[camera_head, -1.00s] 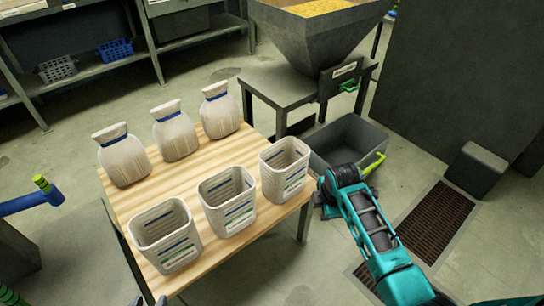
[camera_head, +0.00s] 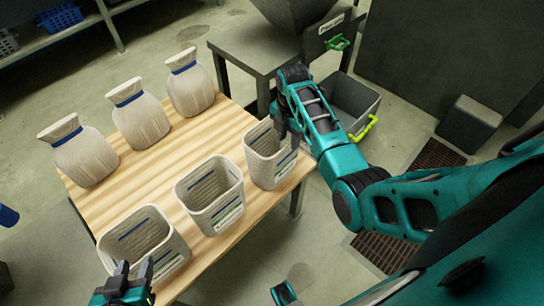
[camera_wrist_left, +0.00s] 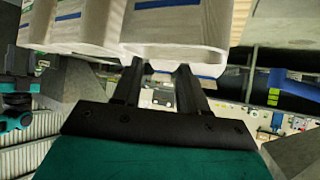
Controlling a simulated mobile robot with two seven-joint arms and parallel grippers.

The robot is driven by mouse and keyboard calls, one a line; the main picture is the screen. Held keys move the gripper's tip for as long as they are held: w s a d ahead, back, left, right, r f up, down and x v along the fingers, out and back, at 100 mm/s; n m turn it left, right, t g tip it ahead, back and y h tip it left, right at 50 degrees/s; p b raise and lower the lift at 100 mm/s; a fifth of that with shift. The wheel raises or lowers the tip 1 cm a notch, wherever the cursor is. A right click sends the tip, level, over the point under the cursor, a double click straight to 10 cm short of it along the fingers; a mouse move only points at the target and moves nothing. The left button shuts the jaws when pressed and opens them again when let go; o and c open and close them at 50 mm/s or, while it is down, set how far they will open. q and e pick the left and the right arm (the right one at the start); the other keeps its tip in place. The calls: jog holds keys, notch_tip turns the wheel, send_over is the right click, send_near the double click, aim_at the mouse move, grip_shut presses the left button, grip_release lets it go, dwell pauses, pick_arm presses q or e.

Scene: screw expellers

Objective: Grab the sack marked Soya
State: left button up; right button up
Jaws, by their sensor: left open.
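Three tied sacks with blue bands stand at the back of the wooden table: left (camera_head: 85,160), middle (camera_head: 143,122) and right (camera_head: 192,90). In front stand three open woven sacks: left (camera_head: 172,258), middle (camera_head: 226,210) and right (camera_head: 258,168). Their labels are too small to read, so I cannot tell which says Soya. My left gripper (camera_head: 134,264) is open at the near side of the left open sack. In the left wrist view its fingers (camera_wrist_left: 160,72) point toward a pale sack (camera_wrist_left: 172,28). My right gripper (camera_head: 286,127) is at the right open sack's rim; its jaws are unclear.
The wooden table (camera_head: 150,172) has a bare strip between the two rows. A grey bin (camera_head: 372,103) lies on the floor at its right. A metal hopper stand (camera_head: 243,52) is behind. Shelving with a blue basket (camera_head: 60,17) is at the back left.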

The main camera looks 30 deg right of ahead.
jog(key=shift+f, duration=0.85)
jog(key=shift+f+b, duration=0.35)
jog(key=shift+f, duration=0.15)
jog(key=b, duration=0.2)
send_over(287, 162)
notch_tip(287, 162, down, 5)
jog(key=shift+a+r, duration=0.1)
jog(key=shift+r, duration=0.1)
jog(key=shift+f, duration=0.2)
jog(key=c, duration=0.6)
pick_arm(q)
jog(key=shift+w+d+f+h, duration=0.15)
jog(key=shift+w+d+f, duration=0.1)
jog(key=shift+d, duration=0.15)
jog(key=shift+w+d+f+h, duration=0.15)
jog(key=shift+d+f, duration=0.1)
jog(key=shift+d, duration=0.1)
pick_arm(e)
grip_shut()
